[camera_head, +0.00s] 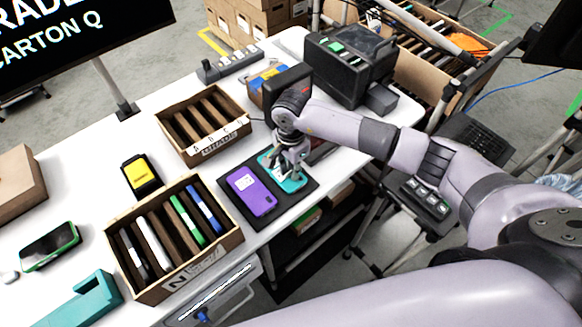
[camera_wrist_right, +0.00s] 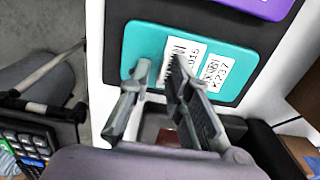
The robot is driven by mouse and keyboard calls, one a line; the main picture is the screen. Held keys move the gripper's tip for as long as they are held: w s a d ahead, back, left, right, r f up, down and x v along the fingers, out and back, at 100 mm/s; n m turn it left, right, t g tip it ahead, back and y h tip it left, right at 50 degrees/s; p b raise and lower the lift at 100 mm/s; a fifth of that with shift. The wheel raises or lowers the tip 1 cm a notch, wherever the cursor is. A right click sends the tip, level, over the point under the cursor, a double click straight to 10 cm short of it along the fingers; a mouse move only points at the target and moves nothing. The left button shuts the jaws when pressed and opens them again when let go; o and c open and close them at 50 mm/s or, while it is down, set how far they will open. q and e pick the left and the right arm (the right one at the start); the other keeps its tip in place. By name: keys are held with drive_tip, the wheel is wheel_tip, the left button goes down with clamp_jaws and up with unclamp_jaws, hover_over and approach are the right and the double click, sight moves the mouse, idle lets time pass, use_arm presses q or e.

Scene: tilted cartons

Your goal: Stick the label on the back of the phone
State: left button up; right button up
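A teal phone (camera_head: 294,185) lies back up on a dark mat (camera_head: 284,208) at the table's front edge. In the right wrist view the teal phone (camera_wrist_right: 145,42) carries two white printed labels side by side, a left one (camera_wrist_right: 186,56) and a right one (camera_wrist_right: 215,73). My right gripper (camera_wrist_right: 157,62) is over the phone's near edge, its fingers apart with nothing visible between them. One finger partly covers the left label. In the head view my right gripper (camera_head: 289,172) hides part of the phone. My left gripper is not in view.
A purple phone (camera_head: 252,197) with a white label lies beside the teal one. Left are a carton of upright phones (camera_head: 190,275), an open carton with slots (camera_head: 205,125) and a yellow-black device (camera_head: 140,175). A black printer-like machine (camera_head: 345,65) stands behind.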

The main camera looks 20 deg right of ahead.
drive_tip(key=shift+o, duration=0.5)
drive_tip(key=shift+w+r, duration=0.1)
drive_tip(key=shift+r, duration=0.35)
wheel_tip(320, 180, up, 17)
drive_tip(key=p, duration=0.2)
idle(0.6)
